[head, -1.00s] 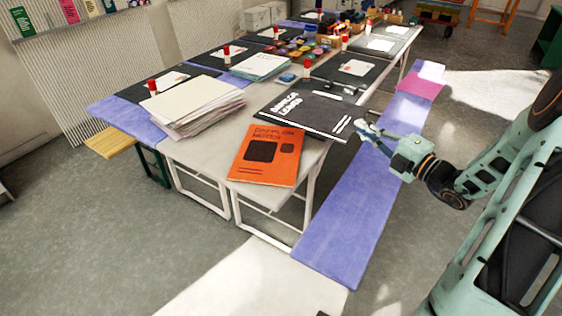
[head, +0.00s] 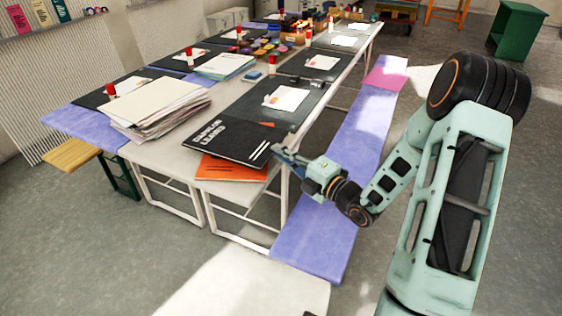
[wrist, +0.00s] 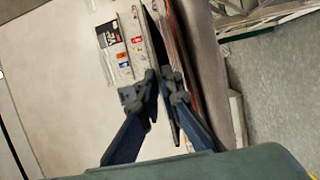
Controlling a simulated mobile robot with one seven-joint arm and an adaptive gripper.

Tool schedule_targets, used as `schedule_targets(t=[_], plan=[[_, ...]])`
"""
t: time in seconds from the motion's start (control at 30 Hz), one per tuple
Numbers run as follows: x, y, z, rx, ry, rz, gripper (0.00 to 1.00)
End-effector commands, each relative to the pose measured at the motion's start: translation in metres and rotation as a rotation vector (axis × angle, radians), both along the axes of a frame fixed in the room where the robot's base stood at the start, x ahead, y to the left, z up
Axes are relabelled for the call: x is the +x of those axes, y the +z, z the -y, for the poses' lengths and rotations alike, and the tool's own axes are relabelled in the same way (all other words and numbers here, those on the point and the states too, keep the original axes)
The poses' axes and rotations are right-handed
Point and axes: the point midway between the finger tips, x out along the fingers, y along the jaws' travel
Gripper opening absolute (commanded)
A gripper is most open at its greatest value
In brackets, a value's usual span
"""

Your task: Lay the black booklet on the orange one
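The black booklet (head: 228,139), with white lettering, is over the orange booklet (head: 235,170) at the near end of the table. I cannot tell whether the two touch. My gripper (head: 281,151) is at the black booklet's right edge, beyond the table's side, with its fingers closed on that edge. In the wrist view my gripper (wrist: 161,82) has its two fingers close together on either side of the booklet's thin dark edge, seen edge-on.
A stack of pale papers (head: 160,108) lies on the table (head: 160,154) to the left of the black booklet. A dark mat with a white sheet (head: 288,98) lies behind it. A bench with a purple cover (head: 325,235) runs along the table's right side, under my arm.

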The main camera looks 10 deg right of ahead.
Motion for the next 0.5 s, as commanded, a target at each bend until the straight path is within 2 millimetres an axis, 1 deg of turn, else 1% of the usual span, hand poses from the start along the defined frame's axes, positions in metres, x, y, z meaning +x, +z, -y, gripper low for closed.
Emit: schedule_targets(t=[0.03, 0.1, 0.37, 0.5], plan=[[0.0002, -0.0126, 0.0006, 0.002, -0.001, -0.002, 0.0], [0.0003, -0.0189, 0.0004, 0.001, 0.0, 0.0, 0.0], [0.0002, -0.0183, 0.0009, 0.0, 0.0, 0.001, 0.0], [0.0002, -0.0225, 0.001, 0.001, -0.001, 0.001, 0.0]])
